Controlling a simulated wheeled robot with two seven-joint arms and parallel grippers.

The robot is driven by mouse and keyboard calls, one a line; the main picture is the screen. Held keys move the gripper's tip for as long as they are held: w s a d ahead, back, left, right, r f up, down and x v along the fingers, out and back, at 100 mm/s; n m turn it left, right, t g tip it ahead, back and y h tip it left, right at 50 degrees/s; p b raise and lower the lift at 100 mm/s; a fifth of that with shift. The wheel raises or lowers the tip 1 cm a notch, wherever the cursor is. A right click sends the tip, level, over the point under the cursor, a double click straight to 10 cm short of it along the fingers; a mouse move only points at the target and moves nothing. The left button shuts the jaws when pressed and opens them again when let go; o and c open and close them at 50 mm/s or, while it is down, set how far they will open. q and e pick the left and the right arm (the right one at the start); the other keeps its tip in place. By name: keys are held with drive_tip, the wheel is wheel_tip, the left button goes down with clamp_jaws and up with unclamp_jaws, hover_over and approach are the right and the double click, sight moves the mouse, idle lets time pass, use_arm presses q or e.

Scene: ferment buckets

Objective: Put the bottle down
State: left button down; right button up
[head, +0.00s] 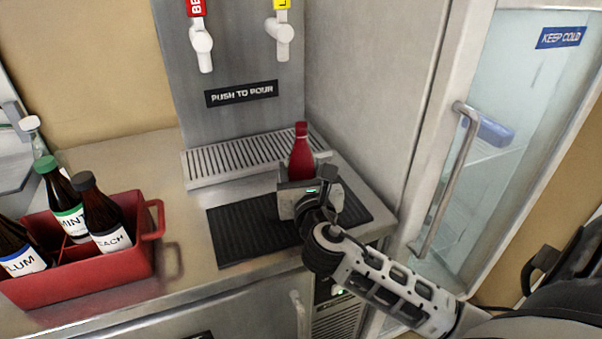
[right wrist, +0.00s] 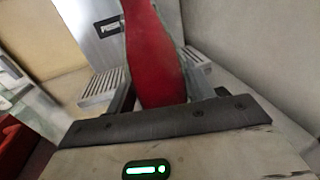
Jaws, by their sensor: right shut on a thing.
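A red bottle (head: 301,153) stands roughly upright at the right end of the counter, over or just behind the black ribbed mat (head: 235,232). My right gripper (head: 305,180) is shut on the bottle from the front. The gripper hides the bottle's lower part, so I cannot tell whether its base touches the mat. In the right wrist view the bottle (right wrist: 152,55) sits between the two fingers and leans slightly in the picture. My left gripper is not in view.
A red crate (head: 85,283) with several dark bottles stands at the left. Behind the mat is a slotted drip tray (head: 225,160) below two taps (head: 201,45). A glass-door fridge (head: 490,150) with a metal handle stands at the right. The counter between crate and mat is clear.

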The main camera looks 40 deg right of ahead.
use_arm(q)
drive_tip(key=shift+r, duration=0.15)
use_arm(e)
drive_tip(key=shift+f, duration=0.2)
drive_tip(key=o, duration=1.5)
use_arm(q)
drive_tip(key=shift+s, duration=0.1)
use_arm(e)
drive_tip(key=shift+r, duration=0.2)
drive_tip(key=shift+s+a+f, duration=0.15)
drive_tip(key=shift+s+a, duration=0.05)
drive_tip(key=shift+s, duration=0.15)
use_arm(q)
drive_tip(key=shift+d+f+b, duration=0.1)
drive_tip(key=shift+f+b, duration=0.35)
drive_tip(key=shift+b, duration=0.3)
use_arm(e)
drive_tip(key=v, duration=1.1)
drive_tip(key=shift+s, duration=0.15)
